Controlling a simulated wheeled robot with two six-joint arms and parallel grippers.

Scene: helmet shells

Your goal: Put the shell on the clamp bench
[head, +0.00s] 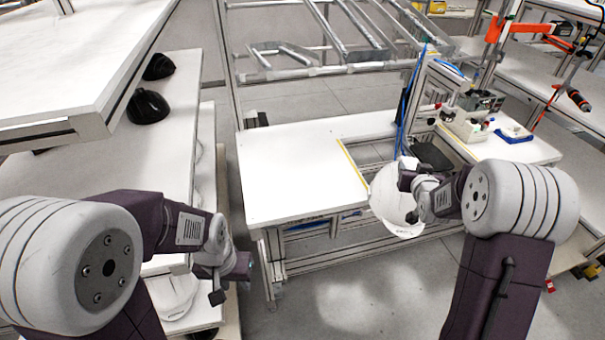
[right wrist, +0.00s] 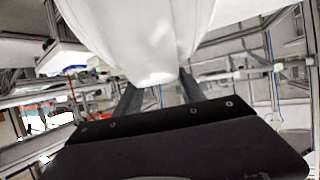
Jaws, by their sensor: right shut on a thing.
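My right gripper (head: 412,206) is shut on a white helmet shell (head: 392,216) and holds it at the front edge of the white bench (head: 300,170), near the bench's cutout. In the right wrist view the shell (right wrist: 140,40) fills the top middle, and its lower end sits between the two grey fingers (right wrist: 160,92). My left gripper (head: 232,282) is low at the left, beside the lower shelf. Its fingers are too small and turned to tell open from shut. Another white shell (head: 176,300) lies on that shelf, partly hidden by my left arm.
Two black shells (head: 148,106) lie on the left rack's middle shelf. Small devices (head: 470,122) and a blue tray (head: 514,133) stand on the bench's right part. Orange clamps (head: 495,30) are at the far right. The bench's left part is clear. A metal frame (head: 340,45) stands behind.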

